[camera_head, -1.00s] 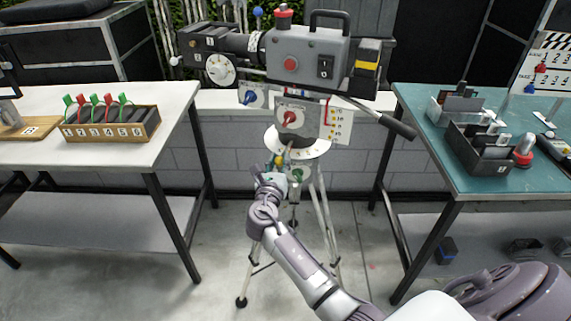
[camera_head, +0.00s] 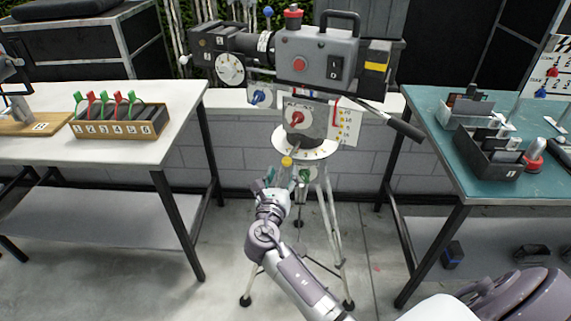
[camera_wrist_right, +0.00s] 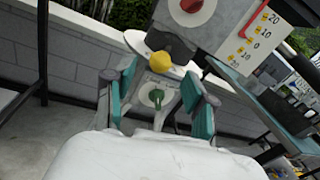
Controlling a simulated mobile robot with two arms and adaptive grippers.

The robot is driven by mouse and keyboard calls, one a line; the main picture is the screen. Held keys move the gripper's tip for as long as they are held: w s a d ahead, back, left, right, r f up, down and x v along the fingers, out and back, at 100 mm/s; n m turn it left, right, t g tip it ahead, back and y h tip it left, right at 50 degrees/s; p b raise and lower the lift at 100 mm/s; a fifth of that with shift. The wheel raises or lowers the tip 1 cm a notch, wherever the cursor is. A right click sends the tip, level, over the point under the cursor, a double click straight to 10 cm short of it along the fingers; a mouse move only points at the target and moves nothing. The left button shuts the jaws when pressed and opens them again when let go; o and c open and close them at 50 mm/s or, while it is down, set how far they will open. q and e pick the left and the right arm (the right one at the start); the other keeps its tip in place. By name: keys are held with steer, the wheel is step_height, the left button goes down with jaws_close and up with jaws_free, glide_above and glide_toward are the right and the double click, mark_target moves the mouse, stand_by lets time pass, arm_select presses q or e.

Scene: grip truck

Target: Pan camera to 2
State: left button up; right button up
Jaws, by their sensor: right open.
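The grey film camera (camera_head: 318,62) stands on a tripod (camera_head: 333,225), its lens facing left. Below its body is a round white pan dial (camera_head: 318,151) with small marks that I cannot read. A short lever with a yellow knob (camera_head: 287,161) sticks out at the dial's front; the knob also shows in the right wrist view (camera_wrist_right: 159,64). My right gripper (camera_head: 280,187) is open and empty, just below and in front of the knob. In the wrist view its teal finger pads (camera_wrist_right: 160,92) stand either side of a green knob (camera_wrist_right: 155,98) behind. My left gripper is out of view.
A white table (camera_head: 60,152) at left holds a wooden box (camera_head: 118,124) with numbered slots and red and green handles. A teal table (camera_head: 440,160) at right holds dark trays (camera_head: 488,153). A black handle (camera_head: 405,128) juts from the camera toward the right.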

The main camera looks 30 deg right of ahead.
steer(key=v, duration=0.6)
steer(key=shift+s+a, duration=0.15)
steer(key=shift+s, duration=0.05)
steer(key=s+a+f+m+g+y, duration=0.1)
steer(key=s+f+m+g+y, duration=0.2)
steer(key=f, duration=0.9)
steer(key=s+a+f+m+g+y, duration=0.15)
steer(key=s+f, duration=0.35)
steer(key=f, duration=0.6)
steer(key=s+a+f+m+g+y, duration=0.1)
steer(key=s+f+m+g+y, duration=0.2)
steer(key=f, duration=0.9)
steer(key=s+f+m+g+y, duration=0.1)
steer(key=s+f+m, duration=0.5)
steer(key=s, duration=0.5)
steer(key=s+d+f+m+g+y, duration=0.1)
steer(key=s+f+m, duration=0.5)
steer(key=s, duration=0.6)
steer(key=s+d+f+m+g+y, duration=0.1)
steer(key=s+f+m+g+y, duration=0.1)
steer(key=s+f+m, duration=0.5)
steer(key=s+m+g, duration=0.1)
steer(key=s, duration=0.4)
steer(key=shift+s, duration=0.1)
